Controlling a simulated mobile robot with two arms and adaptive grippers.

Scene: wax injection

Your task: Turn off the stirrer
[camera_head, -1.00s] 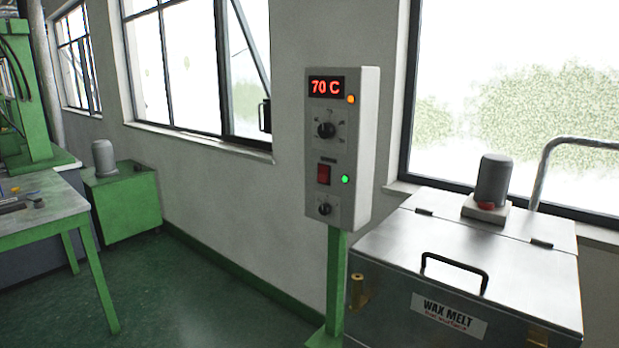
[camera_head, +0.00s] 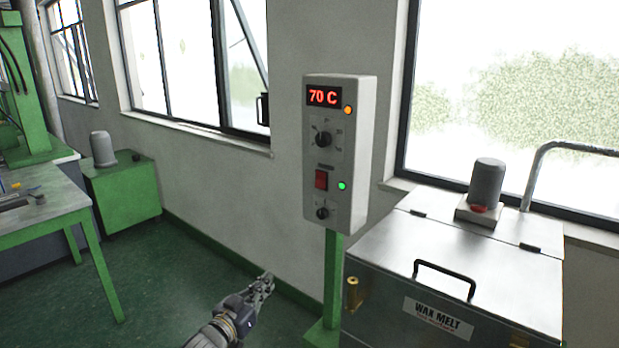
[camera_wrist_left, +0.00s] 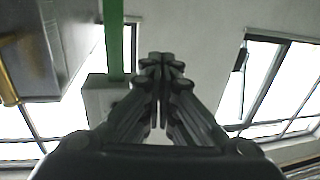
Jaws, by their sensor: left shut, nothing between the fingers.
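A grey control box (camera_head: 354,150) stands on a green post (camera_head: 334,275). It has a red 70 C display (camera_head: 324,96), an upper black knob (camera_head: 323,139), a red rocker switch (camera_head: 321,179), a lit green lamp (camera_head: 342,186) and a lower small knob (camera_head: 322,213). The lamp by the display glows orange. My left gripper (camera_head: 266,282) is low and left of the post, apart from the box. In the left wrist view its fingers (camera_wrist_left: 160,62) are together and empty, and the box (camera_wrist_left: 102,100) shows behind them. My right gripper is not in view.
The steel wax melt tank (camera_head: 450,270) stands right of the post, with a black lid handle (camera_head: 445,277) and a grey motor (camera_head: 487,183) with a red button (camera_head: 479,208) on top. A workbench (camera_head: 45,200) is at left. Green floor between is clear.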

